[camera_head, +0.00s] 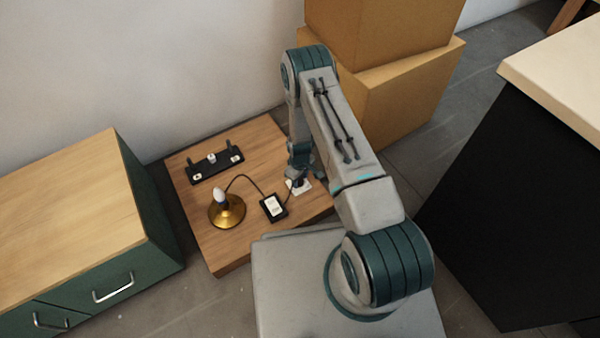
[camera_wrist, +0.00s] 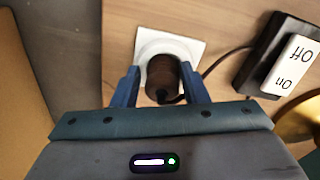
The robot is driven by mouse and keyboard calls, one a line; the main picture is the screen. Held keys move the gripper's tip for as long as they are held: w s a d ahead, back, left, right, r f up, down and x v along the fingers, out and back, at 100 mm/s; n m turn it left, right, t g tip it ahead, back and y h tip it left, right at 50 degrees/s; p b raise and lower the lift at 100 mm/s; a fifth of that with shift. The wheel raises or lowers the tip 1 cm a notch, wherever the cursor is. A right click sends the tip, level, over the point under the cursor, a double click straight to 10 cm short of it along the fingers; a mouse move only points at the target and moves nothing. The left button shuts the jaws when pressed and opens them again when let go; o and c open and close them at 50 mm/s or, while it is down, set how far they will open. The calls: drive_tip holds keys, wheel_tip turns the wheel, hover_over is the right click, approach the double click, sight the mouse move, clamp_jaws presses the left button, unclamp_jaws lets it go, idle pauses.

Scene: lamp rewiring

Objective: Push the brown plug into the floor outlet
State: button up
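The brown plug (camera_wrist: 163,76) stands over the round socket of the white floor outlet (camera_wrist: 190,48) in the wrist view, end toward the socket. How deep it sits cannot be told. My gripper (camera_wrist: 162,78) has its two blue fingers on either side of the plug, with a small gap visible at the left finger. It looks open around the plug. In the head view the outlet (camera_head: 305,186) shows as a white corner on the wooden board, and my gripper mostly hides the plug. A dark cord runs from the plug to the black switch box (camera_wrist: 258,68), marked On and Off.
The switch box (camera_head: 273,207) is also in the head view, cabled to a brass lamp base (camera_head: 228,213) with a white bulb. A black holder strip (camera_head: 215,166) lies behind on the wooden board (camera_head: 205,235). Cardboard boxes (camera_head: 395,95) stand behind right; a green cabinet (camera_head: 150,210) stands left.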

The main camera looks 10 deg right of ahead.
sight(300, 188)
drive_tip(key=shift+o, duration=0.4)
drive_tip(key=shift+s+a+f+g, duration=0.15)
drive_tip(key=shift+s+f, duration=0.35)
drive_tip(key=shift+s, duration=0.05)
drive_tip(key=shift+s+a+f+g, duration=0.15)
drive_tip(key=shift+s+f, duration=0.3)
drive_tip(key=shift+s, duration=0.25)
drive_tip(key=shift+r, duration=0.1)
drive_tip(key=shift+r+p, duration=0.15)
drive_tip(key=shift+p, duration=0.15)
drive_tip(key=shift+c, duration=0.2)
drive_tip(key=shift+o, duration=0.2)
drive_tip(key=shift+w+a+r+p, duration=0.15)
drive_tip(key=shift+w+r+p, duration=0.55)
drive_tip(key=shift+p, duration=0.5)
drive_tip(key=shift+w+r+p, duration=0.2)
drive_tip(key=shift+r+p, duration=0.1)
drive_tip(key=shift+r, duration=0.85)
drive_tip(key=shift+d+r, duration=0.25)
drive_tip(key=shift+r, duration=0.15)
